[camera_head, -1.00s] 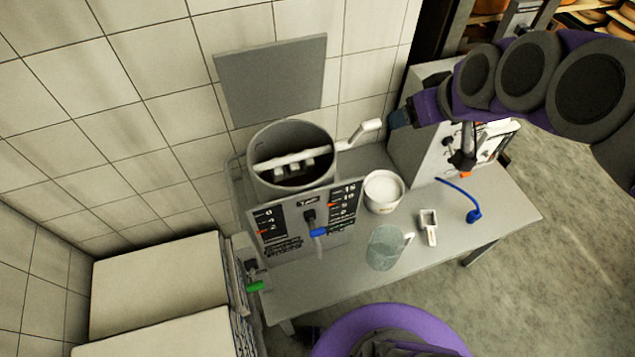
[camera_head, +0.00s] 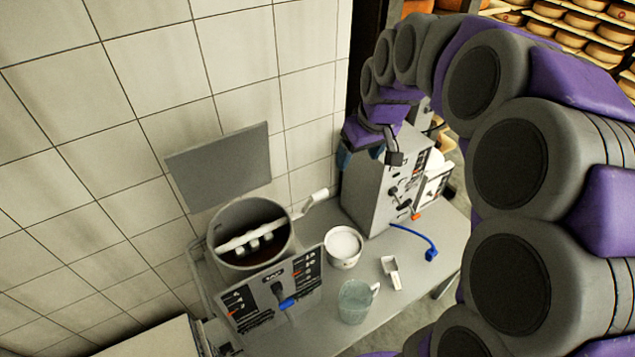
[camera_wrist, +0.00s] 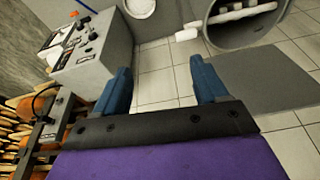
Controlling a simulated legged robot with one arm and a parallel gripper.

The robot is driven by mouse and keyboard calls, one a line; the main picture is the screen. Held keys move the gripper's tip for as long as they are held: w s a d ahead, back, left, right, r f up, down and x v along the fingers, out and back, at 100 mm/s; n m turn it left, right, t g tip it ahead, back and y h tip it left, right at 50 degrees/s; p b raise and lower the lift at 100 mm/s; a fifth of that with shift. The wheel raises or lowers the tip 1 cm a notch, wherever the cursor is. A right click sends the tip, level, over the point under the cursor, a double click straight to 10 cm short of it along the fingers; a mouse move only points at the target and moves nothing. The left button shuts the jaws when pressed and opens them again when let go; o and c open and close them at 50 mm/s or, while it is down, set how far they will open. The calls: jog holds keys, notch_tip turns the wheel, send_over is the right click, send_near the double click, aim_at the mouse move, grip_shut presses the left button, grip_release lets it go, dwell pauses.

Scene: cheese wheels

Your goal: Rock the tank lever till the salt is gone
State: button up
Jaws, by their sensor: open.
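The tank (camera_head: 218,238) is a grey round vessel on the table, with a white stirring bar and paddles (camera_head: 252,240) across its open top. The white lever (camera_head: 316,198) sticks out from the tank's right side. It also shows in the wrist view (camera_wrist: 187,34), near the tank (camera_wrist: 212,35). A white tub (camera_head: 343,247) with white contents, perhaps salt, stands right of the tank. I cannot tell whether salt lies inside the tank. My gripper (camera_wrist: 160,88) is open and empty, with blue fingers apart. In the head view its fingers are partly hidden near the grey box, away from the lever.
A grey control box (camera_head: 372,190) stands on the table (camera_head: 320,330) behind the tub. A tiled wall and grey panel (camera_head: 222,165) are behind.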

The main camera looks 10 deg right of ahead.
aim_at(319, 193)
jog(key=w+a+r+n+g+p, duration=0.1)
jog(key=w+a+r+g+p, duration=0.15)
jog(key=w+a+p, duration=0.35)
jog(key=shift+g+h, duration=0.25)
jog(key=shift+h, duration=0.15)
jog(key=f, duration=1.2)
jog(key=a+f, duration=0.1)
jog(key=f, duration=0.5)
jog(key=shift+s, duration=0.2)
jog(key=shift+a, duration=0.1)
grip_shut()
